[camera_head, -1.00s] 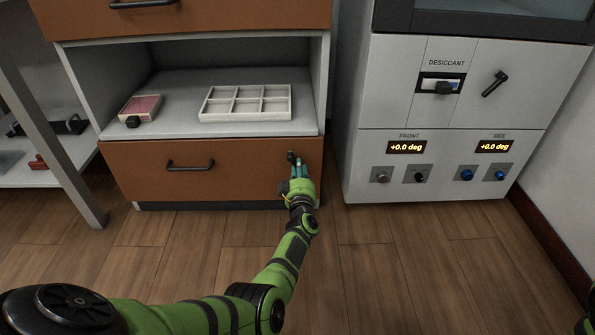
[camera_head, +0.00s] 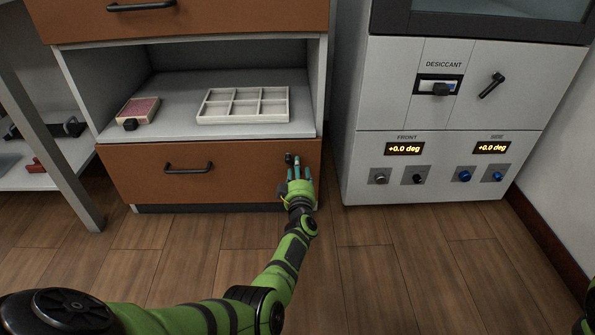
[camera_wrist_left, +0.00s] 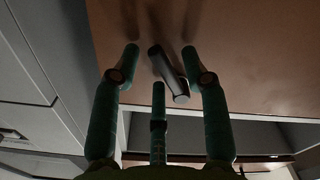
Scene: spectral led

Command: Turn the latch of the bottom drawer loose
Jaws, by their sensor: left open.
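The bottom drawer (camera_head: 230,187) has a brown front with a dark bar handle (camera_head: 188,168) and is closed. Its small dark latch (camera_head: 290,159) sits near the upper right corner of the front. My left gripper (camera_head: 298,172) is at that corner, just below the latch. In the left wrist view the latch (camera_wrist_left: 169,70) is a dark, slanted lever between the spread green fingers of my left gripper (camera_wrist_left: 160,72). The fingers are open, and I cannot tell whether any touches it. My right gripper is not in view.
An open shelf above the drawer holds a white divided tray (camera_head: 243,121) and a small pink-topped box (camera_head: 138,108). A white cabinet (camera_head: 445,140) with knobs and displays stands to the right. A grey table leg (camera_head: 62,150) is at left. The wooden floor in front is clear.

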